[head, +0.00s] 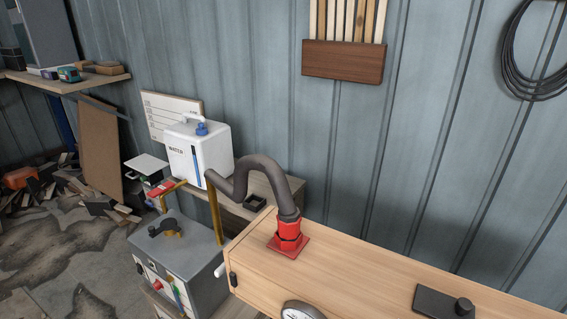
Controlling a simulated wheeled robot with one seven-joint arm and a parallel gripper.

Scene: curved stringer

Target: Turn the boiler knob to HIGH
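A small red round part (157,284) and a strip with coloured marks (176,290) are on that face. I cannot tell which part is the knob or where it points, and no HIGH label is legible. A black fitting (165,228) sits on the box's top. The bottom of the box is cut off by the picture edge. My gripper is not in view.
A long wooden box (350,262) fills the lower right, with a red fitting (288,240), grey hose (240,172) and gauge (302,311). A white WATER container (197,150) stands behind the boiler. Scrap wood (60,190) litters the left floor; nearer floor (50,262) is clear.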

